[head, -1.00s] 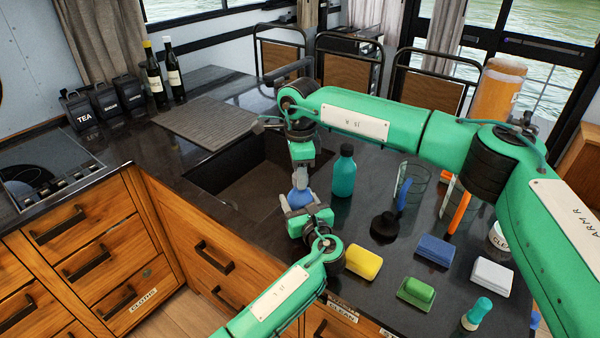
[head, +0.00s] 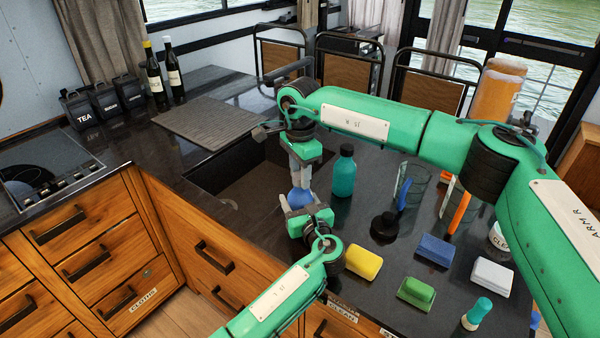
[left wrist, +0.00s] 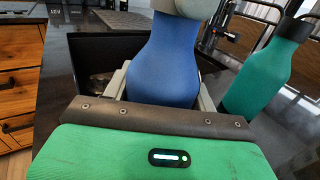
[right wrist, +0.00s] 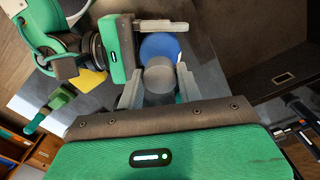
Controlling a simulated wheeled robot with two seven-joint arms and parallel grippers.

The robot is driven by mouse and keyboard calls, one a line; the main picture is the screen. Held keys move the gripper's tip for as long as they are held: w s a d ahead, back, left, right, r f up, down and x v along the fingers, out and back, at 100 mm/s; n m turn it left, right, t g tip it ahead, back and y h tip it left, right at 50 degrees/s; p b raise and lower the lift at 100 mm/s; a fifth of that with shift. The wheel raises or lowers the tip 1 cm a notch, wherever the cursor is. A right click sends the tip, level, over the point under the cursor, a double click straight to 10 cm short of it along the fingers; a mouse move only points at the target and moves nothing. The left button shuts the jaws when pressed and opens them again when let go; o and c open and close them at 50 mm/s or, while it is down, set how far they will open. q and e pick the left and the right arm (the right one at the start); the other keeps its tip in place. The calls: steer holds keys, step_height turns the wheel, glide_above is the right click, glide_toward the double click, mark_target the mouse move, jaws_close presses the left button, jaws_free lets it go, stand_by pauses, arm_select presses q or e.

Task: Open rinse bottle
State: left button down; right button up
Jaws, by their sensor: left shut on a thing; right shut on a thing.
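A blue bottle (head: 300,199) stands upright between my two grippers, over the sink's front right edge. It fills the middle of the left wrist view (left wrist: 163,62). My left gripper (head: 297,207) is shut on its body from the front, one finger on each side. My right gripper (head: 300,182) points down from above and is shut on the grey cap (right wrist: 159,75). In the left wrist view the cap (left wrist: 195,7) sits at the bottle's neck; I cannot tell whether it is loose.
A teal bottle (head: 344,172) with a dark cap stands close by on the right. Behind my left forearm are a black round item (head: 385,225), a yellow sponge (head: 363,263) and several cleaning things. The sink (head: 235,185) lies open to the left, with a ribbed mat (head: 205,122) behind it.

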steer(key=shift+r, duration=0.15)
steer(key=shift+r, duration=0.9)
steer(key=shift+r, duration=0.15)
steer(key=shift+r, duration=1.9)
arm_select(q)
steer(key=shift+c, duration=1.9)
jaws_free()
